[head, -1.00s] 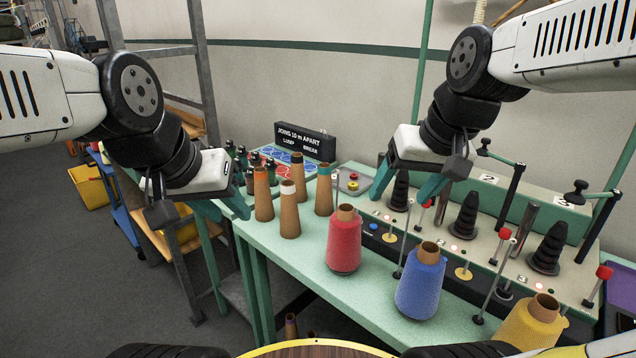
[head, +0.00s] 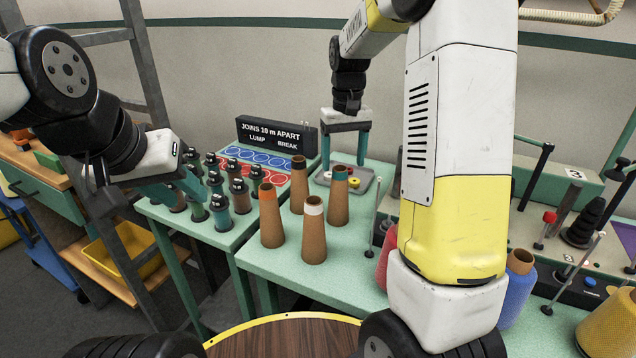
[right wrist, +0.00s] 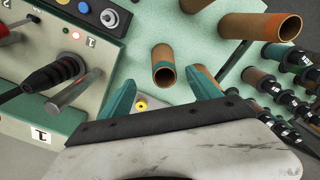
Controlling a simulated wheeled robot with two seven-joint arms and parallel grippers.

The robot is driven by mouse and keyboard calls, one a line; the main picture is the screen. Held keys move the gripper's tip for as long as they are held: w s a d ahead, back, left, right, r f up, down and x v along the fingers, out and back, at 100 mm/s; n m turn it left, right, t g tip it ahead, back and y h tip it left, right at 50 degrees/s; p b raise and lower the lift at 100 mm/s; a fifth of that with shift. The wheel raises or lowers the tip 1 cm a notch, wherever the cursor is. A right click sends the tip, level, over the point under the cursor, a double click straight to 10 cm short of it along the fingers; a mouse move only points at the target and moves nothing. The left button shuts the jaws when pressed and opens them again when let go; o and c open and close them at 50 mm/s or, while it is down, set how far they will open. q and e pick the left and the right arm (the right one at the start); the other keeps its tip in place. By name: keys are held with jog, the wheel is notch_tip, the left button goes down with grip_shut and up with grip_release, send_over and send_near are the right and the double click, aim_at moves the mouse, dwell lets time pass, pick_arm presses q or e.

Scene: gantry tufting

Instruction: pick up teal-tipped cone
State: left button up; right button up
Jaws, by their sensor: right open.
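The teal-tipped cone (head: 338,205) is a brown tapered cone standing upright on the green table, at the back right of a small group of cones. In the right wrist view the teal-tipped cone (right wrist: 163,58) shows between my fingers, with a teal band near its top. My right gripper (head: 344,158) is open, pointing down, above and slightly behind the cone in the head view; its two teal fingers also show in the right wrist view (right wrist: 163,95). Nothing is in it. My left gripper (head: 186,190) looks open and empty, over the dark bottles at the left.
An orange-tipped cone (head: 272,220), a white-tipped cone (head: 314,235) and a dark-tipped cone (head: 299,188) stand close by. A small tray (head: 368,184) sits behind. My right arm hides much of the yarn cones.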

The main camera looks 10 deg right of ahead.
aim_at(339, 184)
jog(key=shift+w+a+f, duration=0.1)
jog(key=shift+w+f, duration=0.15)
jog(key=shift+f, duration=0.4)
jog(key=f, duration=0.7)
jog(key=shift+s+a, duration=0.15)
jog(key=shift+a, duration=0.15)
jog(key=shift+r, duration=0.1)
grip_shut()
